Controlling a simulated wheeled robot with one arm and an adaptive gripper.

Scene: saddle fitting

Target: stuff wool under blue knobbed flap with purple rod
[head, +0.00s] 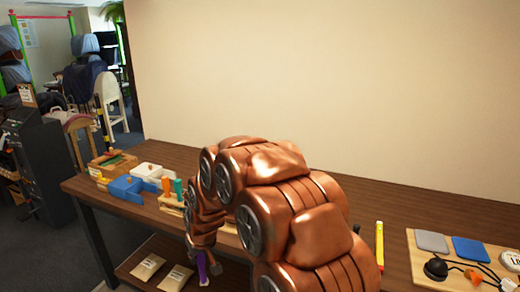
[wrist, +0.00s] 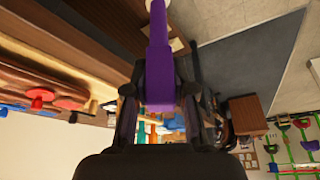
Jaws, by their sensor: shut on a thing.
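My gripper (wrist: 160,105) is shut on a purple rod (wrist: 159,55), which sticks out from between the fingers in the wrist view. In the head view the rod (head: 202,268) shows small, hanging below my gripper (head: 205,262) in front of the table's front edge. At the left of the wrist view are brown padded shapes with red knobs (wrist: 70,103) and a bit of blue (wrist: 12,107); I cannot tell whether this blue is the knobbed flap. My arm hides the table's middle in the head view. I cannot make out any wool.
The wooden table (head: 390,205) has a blue box (head: 126,188), a white box (head: 147,172) and a tool holder (head: 171,203) at left. A yellow bar (head: 379,243) and a board (head: 423,276) with grey and blue pads (head: 471,249) are at right. Packets (head: 148,266) lie on the lower shelf.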

